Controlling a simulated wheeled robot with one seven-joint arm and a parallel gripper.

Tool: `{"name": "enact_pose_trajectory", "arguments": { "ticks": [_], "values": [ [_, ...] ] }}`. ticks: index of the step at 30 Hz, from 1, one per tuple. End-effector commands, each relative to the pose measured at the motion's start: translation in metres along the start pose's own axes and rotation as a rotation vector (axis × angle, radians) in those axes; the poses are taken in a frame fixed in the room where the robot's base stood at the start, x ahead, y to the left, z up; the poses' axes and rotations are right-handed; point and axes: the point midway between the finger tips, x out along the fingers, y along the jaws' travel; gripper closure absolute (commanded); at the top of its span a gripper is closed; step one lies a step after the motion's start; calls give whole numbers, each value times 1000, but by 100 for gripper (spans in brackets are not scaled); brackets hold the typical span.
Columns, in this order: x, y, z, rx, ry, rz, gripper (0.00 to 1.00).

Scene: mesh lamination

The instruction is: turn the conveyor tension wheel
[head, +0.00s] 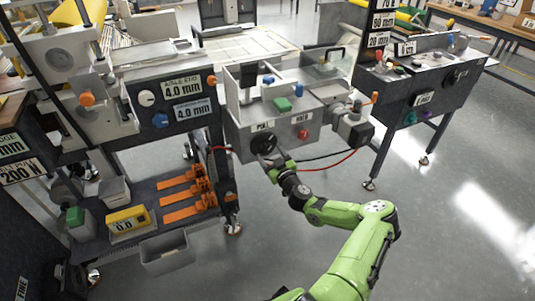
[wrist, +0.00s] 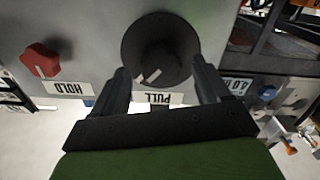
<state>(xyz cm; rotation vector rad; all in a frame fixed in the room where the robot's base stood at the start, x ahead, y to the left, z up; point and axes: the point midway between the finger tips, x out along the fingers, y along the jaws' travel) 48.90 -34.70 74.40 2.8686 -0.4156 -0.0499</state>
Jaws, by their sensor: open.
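A black round wheel (head: 263,143) sits on the front of the grey middle unit, beside a label reading PULL. In the wrist view, the wheel (wrist: 160,45) fills the upper middle and has a pale mark on its lower face. No label in view names it as the conveyor tension wheel. My gripper (head: 273,164) is just in front of the wheel. In the wrist view, its two dark fingers (wrist: 161,70) are open and stand on either side of the wheel's lower part. Whether they touch its rim cannot be told.
A red knob (head: 303,133), also in the wrist view (wrist: 40,60), is beside the HOLD label. A grey motor box (head: 355,130) with an orange handle juts out at right, with red and black cables below. A dark panel with a blue knob (head: 160,120) stands left. Floor is clear at right.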

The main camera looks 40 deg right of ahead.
Motion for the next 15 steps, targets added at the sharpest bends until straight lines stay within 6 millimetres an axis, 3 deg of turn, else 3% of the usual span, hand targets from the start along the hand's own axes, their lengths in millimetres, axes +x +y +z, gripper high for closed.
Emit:
{"name": "enact_pose_trajectory", "arguments": {
  "ticks": [6, 14, 15],
  "values": [
    [27, 0, 1, 1, 0, 0, 24],
    [29, 0, 0, 1, -1, -1, 24],
    [29, 0, 0, 1, -1, -1, 31]
  ]
}}
